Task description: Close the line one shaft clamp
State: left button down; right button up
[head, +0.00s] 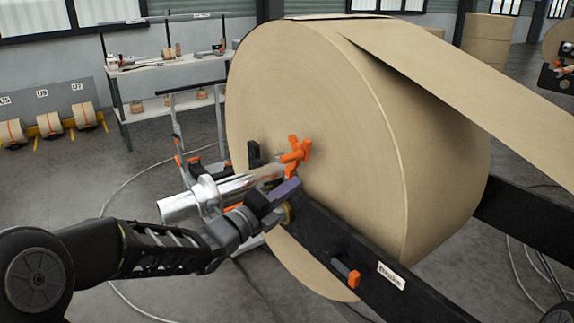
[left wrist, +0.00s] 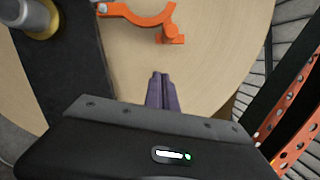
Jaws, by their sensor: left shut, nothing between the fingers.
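The orange shaft clamp (head: 295,150) stands raised at the end of the black stand arm (head: 335,245), against the face of the big kraft roll (head: 300,90). In the left wrist view the curved clamp arm (left wrist: 150,16) reaches out from the black arm (left wrist: 62,60) and looks swung away from the shaft (left wrist: 36,18). The silver shaft (head: 185,206) sticks out of the roll toward the left. My left gripper (head: 287,190) is below the clamp, its purple fingers (left wrist: 162,90) together and empty, apart from the clamp. My right gripper is not in view.
An orange-tipped fitting (head: 354,278) sits lower on the black arm. A grey frame with orange parts (head: 180,150) stands behind the shaft. A shelf (head: 165,63) and small rolls on a yellow rack (head: 48,125) are farther back. A cable lies on the floor.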

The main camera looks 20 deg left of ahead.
aim_at(287, 162)
pick_arm(q)
jog(key=w+p, duration=0.1)
jog(key=w+a+r, duration=0.1)
jog(key=w, duration=0.1)
jog(key=w+a+p, duration=0.1)
jog(key=shift+w+r+p, duration=0.2)
jog(key=shift+r+p, duration=0.15)
jog(key=shift+d, duration=0.1)
